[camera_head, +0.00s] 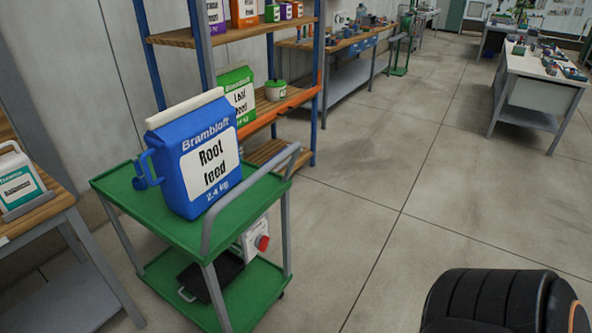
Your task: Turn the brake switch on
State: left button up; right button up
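A small pale box with a red round knob (262,242) is mounted at the right side of the green cart (110,190), below its top tray. It looks like the brake switch; its on or off position is too small to read. A large blue jug (180,165) labelled "Root feed" stands upright on the cart's top tray, with its handle to the left. Neither of my grippers shows in this view.
A black tray (210,275) lies on the cart's lower shelf. A grey handle rail (250,195) rises at the cart's right end. A shelf rack (285,105) stands behind, and a wooden bench (40,215) is at left. The floor to the right (370,220) is clear.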

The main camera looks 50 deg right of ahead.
aim_at(261, 242)
jog(key=z, duration=1.25)
